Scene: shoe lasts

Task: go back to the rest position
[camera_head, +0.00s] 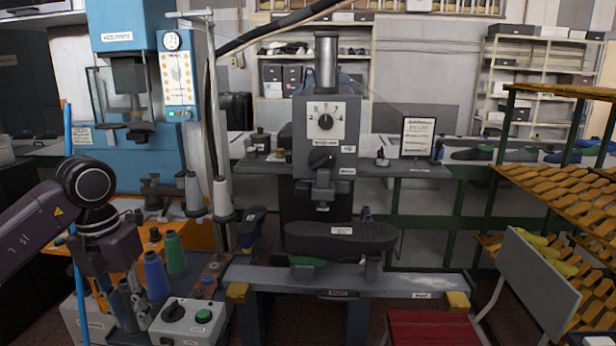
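My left arm comes in from the left, and my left gripper (124,306) points down in front of the orange bench, close to the thread spools. Its fingers are dark and blend with the things behind them, so I cannot tell how far apart they are. I see nothing clearly held in it. My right gripper is not in view. A green shoe last (308,265) lies under the black padded arm of the press in the middle. Yellow shoe lasts (545,250) lie on the wooden rack at the right.
A blue spool (156,276) and a green spool (175,254) stand beside my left gripper. A control box (188,322) is in front of them. The grey press (325,125) stands in the centre. A chair with a red seat (432,328) is at the front right.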

